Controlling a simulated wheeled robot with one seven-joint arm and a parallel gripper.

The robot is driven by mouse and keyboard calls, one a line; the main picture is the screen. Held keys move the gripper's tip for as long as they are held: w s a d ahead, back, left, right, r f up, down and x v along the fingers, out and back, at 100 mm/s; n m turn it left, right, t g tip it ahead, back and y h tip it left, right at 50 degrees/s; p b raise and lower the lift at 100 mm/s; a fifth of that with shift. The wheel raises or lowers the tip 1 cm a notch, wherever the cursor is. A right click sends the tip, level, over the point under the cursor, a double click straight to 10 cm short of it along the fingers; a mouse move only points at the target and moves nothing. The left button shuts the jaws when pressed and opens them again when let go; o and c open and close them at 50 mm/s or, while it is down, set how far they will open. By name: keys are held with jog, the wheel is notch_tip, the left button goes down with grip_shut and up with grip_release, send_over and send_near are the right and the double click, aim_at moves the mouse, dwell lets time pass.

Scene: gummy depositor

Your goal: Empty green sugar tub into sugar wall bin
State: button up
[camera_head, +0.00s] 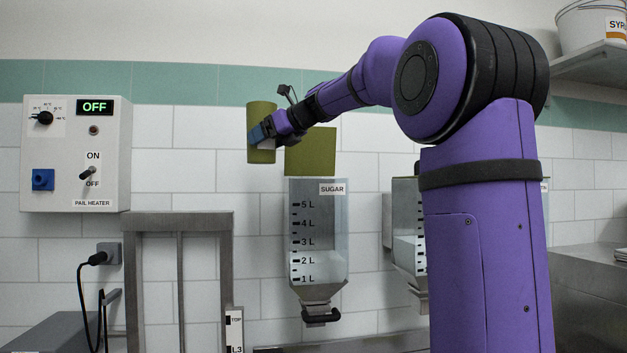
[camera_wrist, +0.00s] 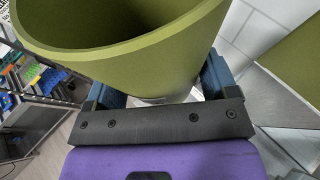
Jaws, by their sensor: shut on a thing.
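The green tub (camera_head: 261,115) is upright in my gripper (camera_head: 260,135), held in the air left of and above the sugar wall bin (camera_head: 335,235). The tub also shows in the wrist view (camera_wrist: 195,50), its wide mouth open and its inside wall green; its contents are out of sight. My gripper's blue fingers (camera_wrist: 160,88) are shut on the tub from both sides. The bin is clear, marked SUGAR with a litre scale.
A pail heater box (camera_head: 75,150) reading OFF hangs on the left wall. A metal frame (camera_head: 180,222) stands below left of the bin. Another clear wall bin (camera_head: 405,245) is partly behind my arm. A white pail (camera_head: 590,28) sits on the upper right shelf.

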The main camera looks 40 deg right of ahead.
jog(key=shift+r, duration=1.35)
jog(key=s+a, duration=0.3)
jog(key=s, duration=0.4)
jog(key=shift+s+a, duration=0.15)
